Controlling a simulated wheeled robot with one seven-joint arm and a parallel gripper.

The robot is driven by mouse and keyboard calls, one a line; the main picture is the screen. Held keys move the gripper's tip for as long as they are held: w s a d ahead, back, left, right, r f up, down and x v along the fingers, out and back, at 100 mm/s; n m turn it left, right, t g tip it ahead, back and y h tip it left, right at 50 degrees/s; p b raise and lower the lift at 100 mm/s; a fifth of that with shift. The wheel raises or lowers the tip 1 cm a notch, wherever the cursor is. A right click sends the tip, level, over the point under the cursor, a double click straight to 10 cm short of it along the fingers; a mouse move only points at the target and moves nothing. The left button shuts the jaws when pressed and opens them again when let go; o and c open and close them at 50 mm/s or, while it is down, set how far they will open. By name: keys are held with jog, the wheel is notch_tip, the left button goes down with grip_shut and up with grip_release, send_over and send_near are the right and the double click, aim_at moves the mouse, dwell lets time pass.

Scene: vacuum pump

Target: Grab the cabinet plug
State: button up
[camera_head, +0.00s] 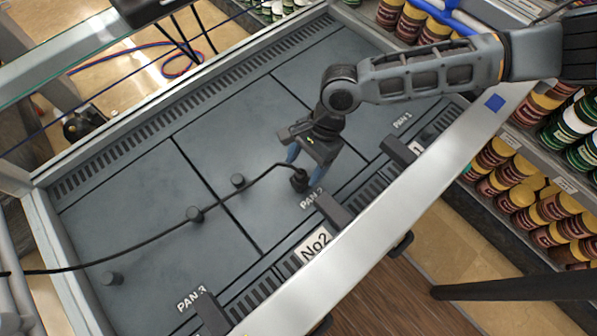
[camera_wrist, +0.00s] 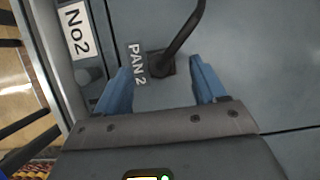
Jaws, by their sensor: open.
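The black cabinet plug (camera_head: 299,182) sits on the grey cabinet panel (camera_head: 130,215) beside the "PAN 2" label. Its cable arcs up from it and runs off to the left. My gripper (camera_head: 304,164) is over the panel close to the plug, with its two blue fingers pointing down. In the wrist view, the plug (camera_wrist: 161,65) shows as a dark square base between and just ahead of the spread fingertips (camera_wrist: 160,72). There is a visible gap on both sides. The fingers are open and hold nothing. Whether the tips are level with the plug is hard to tell.
A dark handle (camera_head: 333,210) and the "No2" sign (camera_head: 315,244) are near the silver front rail (camera_head: 365,235). Shelves of jars (camera_head: 520,195) stand to the right.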

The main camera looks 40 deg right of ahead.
aim_at(301, 172)
jog(key=shift+x, duration=1.85)
jog(key=shift+c, duration=0.3)
jog(key=c, duration=1)
